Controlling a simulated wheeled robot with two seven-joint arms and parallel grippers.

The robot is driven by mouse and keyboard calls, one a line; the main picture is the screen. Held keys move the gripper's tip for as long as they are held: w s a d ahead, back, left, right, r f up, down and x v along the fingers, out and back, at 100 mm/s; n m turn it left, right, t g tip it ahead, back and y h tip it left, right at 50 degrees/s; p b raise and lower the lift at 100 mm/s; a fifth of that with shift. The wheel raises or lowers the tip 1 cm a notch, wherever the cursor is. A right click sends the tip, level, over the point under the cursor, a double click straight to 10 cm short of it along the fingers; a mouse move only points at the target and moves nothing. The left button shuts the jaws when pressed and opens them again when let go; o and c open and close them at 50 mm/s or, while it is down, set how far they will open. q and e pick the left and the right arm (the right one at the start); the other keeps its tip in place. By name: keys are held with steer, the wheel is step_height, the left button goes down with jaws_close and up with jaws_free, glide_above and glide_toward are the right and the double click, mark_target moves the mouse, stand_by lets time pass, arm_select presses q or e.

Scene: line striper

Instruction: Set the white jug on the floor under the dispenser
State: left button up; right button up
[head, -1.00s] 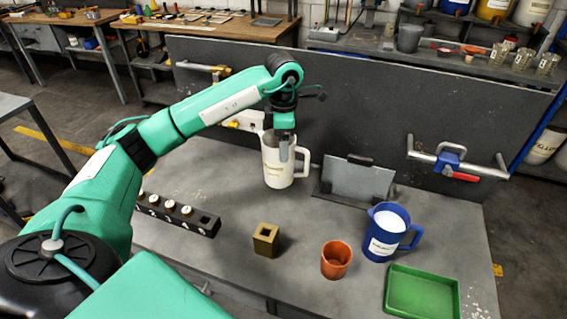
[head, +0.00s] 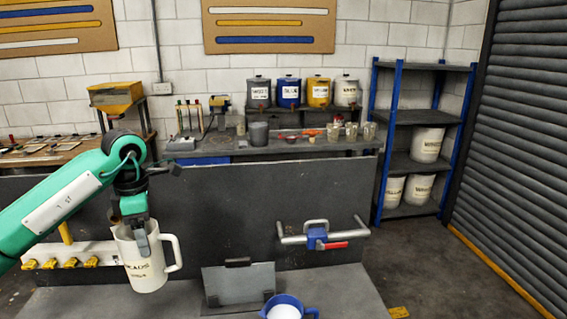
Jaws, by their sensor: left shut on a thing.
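The white jug (head: 146,274), with dark lettering and a handle on its right, hangs upright from my left gripper (head: 142,238) in the head view. The gripper is shut on the jug at its rim; a grey finger shows in front of it. I cannot tell how far the jug's bottom is from the grey tabletop. Several labelled drums with dark lids, among them a white one (head: 346,95), stand on a rack at the back; I cannot tell which thing is the dispenser. My right gripper is out of view.
A dark upright panel (head: 230,215) stands behind the jug, with a blue-and-red clamp (head: 318,238) on it. A grey tilted plate (head: 240,285) and a blue jug (head: 284,308) are to the right. Open floor (head: 435,265) lies beyond, near a blue-framed shelf (head: 388,150).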

mark_target(173, 268)
arm_select(q)
steer(key=s+d+f+m, duration=0.1)
steer(key=d+f+m, duration=0.1)
steer(key=m, duration=0.1)
steer(key=d+f+m, duration=0.2)
steer(key=m, duration=0.2)
steer(key=s+d+f+m, duration=0.1)
steer(key=d+f+m, duration=0.2)
steer(key=m, duration=0.1)
steer(key=shift+s, duration=0.3)
steer(key=s+d+f+m, duration=0.6)
steer(key=d+f+m, duration=0.1)
steer(key=m, duration=0.6)
steer(key=shift+s+d+f, duration=0.25)
steer(key=shift+f, duration=0.2)
steer(key=shift+r, duration=0.1)
